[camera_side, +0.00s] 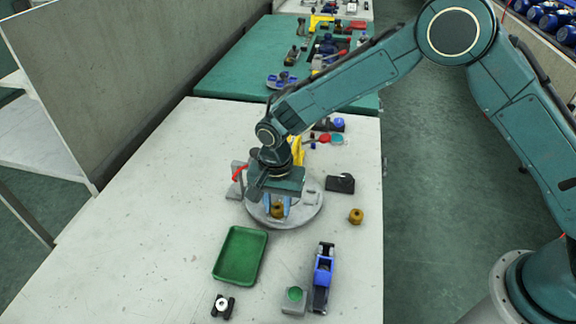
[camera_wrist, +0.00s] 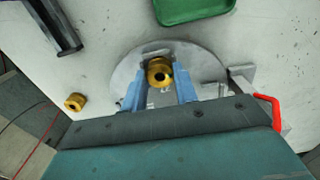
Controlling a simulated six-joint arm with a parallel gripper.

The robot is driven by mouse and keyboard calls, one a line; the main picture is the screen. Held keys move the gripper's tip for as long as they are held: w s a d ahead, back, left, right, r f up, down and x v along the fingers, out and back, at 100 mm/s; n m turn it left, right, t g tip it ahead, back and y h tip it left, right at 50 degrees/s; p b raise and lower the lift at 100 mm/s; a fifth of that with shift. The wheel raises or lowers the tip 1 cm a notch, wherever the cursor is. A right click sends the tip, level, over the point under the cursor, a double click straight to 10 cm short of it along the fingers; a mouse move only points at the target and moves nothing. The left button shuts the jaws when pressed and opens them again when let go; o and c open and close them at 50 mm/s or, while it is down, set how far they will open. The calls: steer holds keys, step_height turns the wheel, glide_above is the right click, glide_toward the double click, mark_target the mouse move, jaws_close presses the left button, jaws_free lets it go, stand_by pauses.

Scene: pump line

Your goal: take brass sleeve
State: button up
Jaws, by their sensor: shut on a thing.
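A brass sleeve (camera_wrist: 159,72) is between the blue fingers of my gripper (camera_wrist: 160,85) in the wrist view. The gripper is shut on it. In the side view this sleeve (camera_side: 277,211) shows below my gripper (camera_side: 277,206), over the front part of a round grey plate (camera_side: 308,207). I cannot tell whether the sleeve touches the plate. A second brass sleeve (camera_side: 355,216) stands alone on the table to the right of the plate; it also shows at the left in the wrist view (camera_wrist: 75,102).
A green tray (camera_side: 240,256) lies in front of the plate. A blue and black tool (camera_side: 322,278) and a grey block with a green top (camera_side: 293,299) are at the front right. A red-handled clamp (camera_side: 238,174) stands at the plate's left edge. The table's left side is clear.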

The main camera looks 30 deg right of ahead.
mark_target(277, 207)
steer(key=shift+r, duration=0.7)
stand_by(0.7)
steer(key=shift+r, duration=2.15)
